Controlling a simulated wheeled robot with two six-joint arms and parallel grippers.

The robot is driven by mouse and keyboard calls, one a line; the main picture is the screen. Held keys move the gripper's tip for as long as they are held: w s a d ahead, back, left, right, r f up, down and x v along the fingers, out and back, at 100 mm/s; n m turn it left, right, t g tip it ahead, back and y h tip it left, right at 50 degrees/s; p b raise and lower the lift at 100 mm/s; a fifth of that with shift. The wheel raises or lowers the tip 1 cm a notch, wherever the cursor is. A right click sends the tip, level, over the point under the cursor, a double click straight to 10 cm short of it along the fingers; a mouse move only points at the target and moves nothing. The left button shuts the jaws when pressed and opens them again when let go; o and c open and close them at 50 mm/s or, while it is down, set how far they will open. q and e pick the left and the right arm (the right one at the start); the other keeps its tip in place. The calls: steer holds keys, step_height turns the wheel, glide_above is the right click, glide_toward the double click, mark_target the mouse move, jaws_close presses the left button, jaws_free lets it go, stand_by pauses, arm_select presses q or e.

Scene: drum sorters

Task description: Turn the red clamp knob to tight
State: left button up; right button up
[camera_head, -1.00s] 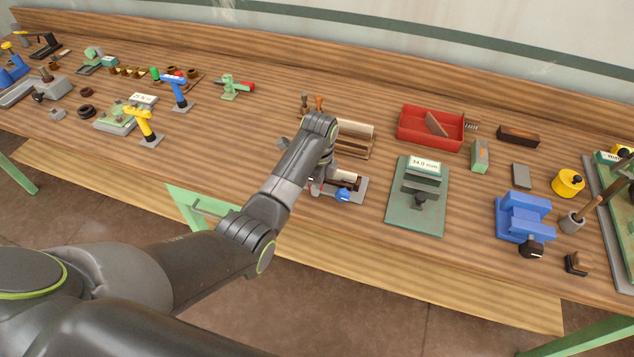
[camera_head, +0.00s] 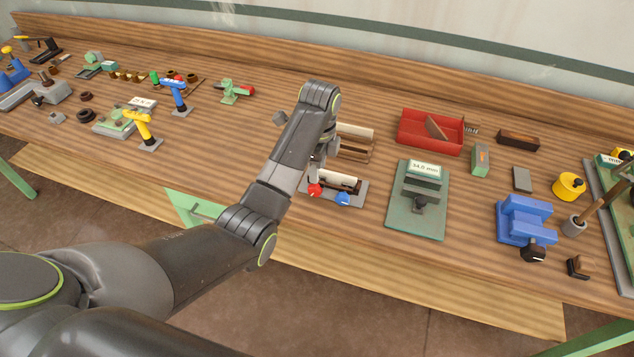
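The red knob (camera_head: 314,189) sits at the front left of a small grey clamp fixture (camera_head: 357,196) in the middle of the bench. A blue knob (camera_head: 343,199) is beside it on the right. A pale cylinder (camera_head: 337,178) lies across the fixture behind the knobs. My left gripper (camera_head: 317,168) is just behind and above the red knob, mostly hidden by my own wrist. Its fingertips are too small and covered to show whether they are open, or whether they touch the knob. My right gripper is not in view.
A wooden rack (camera_head: 355,141) stands right behind the fixture. A green plate with a gauge (camera_head: 417,216) is to its right, and a red tray (camera_head: 429,133) lies farther back. A blue vise (camera_head: 522,218) is at the right.

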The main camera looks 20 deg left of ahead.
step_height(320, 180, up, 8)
steer(key=p, duration=0.8)
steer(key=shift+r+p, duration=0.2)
steer(key=shift+p, duration=0.1)
